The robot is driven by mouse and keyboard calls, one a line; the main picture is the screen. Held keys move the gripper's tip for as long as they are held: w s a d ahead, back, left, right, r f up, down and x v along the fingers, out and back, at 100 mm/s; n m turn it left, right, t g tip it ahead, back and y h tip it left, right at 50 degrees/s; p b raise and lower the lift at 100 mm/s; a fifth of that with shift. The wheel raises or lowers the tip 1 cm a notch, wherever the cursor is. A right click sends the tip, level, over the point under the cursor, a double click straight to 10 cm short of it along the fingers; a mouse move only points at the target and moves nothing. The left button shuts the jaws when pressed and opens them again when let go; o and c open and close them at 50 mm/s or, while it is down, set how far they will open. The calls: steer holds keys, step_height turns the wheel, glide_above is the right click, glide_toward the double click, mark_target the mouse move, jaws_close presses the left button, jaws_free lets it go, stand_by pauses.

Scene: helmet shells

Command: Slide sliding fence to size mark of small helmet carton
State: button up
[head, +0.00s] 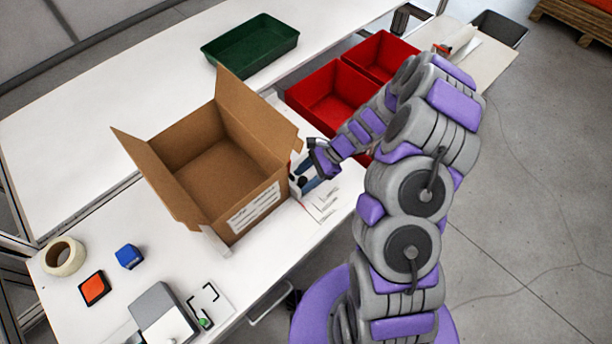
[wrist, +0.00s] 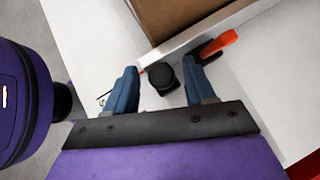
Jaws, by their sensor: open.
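The sliding fence (wrist: 205,32) shows in the wrist view as a pale strip along the side of a brown carton (wrist: 165,14). A black knob (wrist: 163,78) stands beside the fence, and an orange lever (wrist: 217,45) is to its right. My gripper (wrist: 160,70) is open, with one blue finger on each side of the knob; whether either touches it is unclear. In the head view my gripper (head: 304,178) is at the right side of the open carton (head: 256,205), low over the table. Size marks (head: 322,206) show partly on the white surface there; I cannot read them.
Two red bins (head: 330,92) and a green tray (head: 250,44) stand behind. A tape roll (head: 63,256), a blue block (head: 129,256), an orange pad (head: 94,288) and a grey device (head: 160,312) are at front left. The white table (head: 60,150) is clear left of the carton.

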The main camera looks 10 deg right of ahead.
steer(key=shift+r, duration=0.1)
steer(key=p+v, duration=0.3)
steer(key=v, duration=1.4)
steer(key=shift+d, duration=0.15)
steer(key=shift+r, duration=0.15)
